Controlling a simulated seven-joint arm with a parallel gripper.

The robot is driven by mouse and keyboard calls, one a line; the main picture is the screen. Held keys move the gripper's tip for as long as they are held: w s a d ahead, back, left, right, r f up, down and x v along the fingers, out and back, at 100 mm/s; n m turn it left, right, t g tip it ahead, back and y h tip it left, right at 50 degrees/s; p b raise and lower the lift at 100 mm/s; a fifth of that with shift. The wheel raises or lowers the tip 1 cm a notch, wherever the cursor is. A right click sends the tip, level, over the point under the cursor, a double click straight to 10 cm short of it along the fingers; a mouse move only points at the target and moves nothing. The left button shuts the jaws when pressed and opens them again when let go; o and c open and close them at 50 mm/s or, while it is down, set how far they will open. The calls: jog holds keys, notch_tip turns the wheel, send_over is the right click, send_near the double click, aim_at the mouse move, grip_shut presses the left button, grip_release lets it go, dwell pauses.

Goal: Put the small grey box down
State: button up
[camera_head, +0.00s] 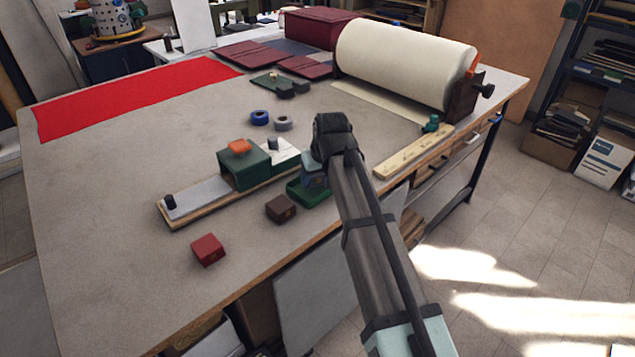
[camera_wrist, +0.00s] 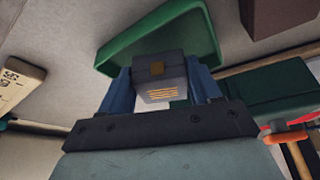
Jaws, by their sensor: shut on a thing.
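My gripper (camera_wrist: 159,76) has its two blue fingers on either side of a small grey box (camera_wrist: 165,72), shut on it. The box has a brass-coloured clasp and pale lines on its near face. A green tray (camera_wrist: 130,50) lies just beyond the box in the wrist view; I cannot tell whether they touch. In the head view, my gripper (camera_head: 313,170) is at the table's near side, over the green tray (camera_head: 308,195). My arm hides much of the gripper there, and I cannot make out the box.
A dark brown box (camera_head: 281,208) and a red box (camera_head: 208,250) sit left of the tray. A green block (camera_head: 245,168) with an orange-topped thing stands on a long board (camera_head: 200,202). A wooden ruler (camera_head: 413,152) lies to the right. The table's front-left area is clear.

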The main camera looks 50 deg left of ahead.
jog(key=shift+f, duration=1.2)
jog(key=o, duration=0.9)
jog(key=shift+f, duration=0.1)
jog(key=v, duration=1.2)
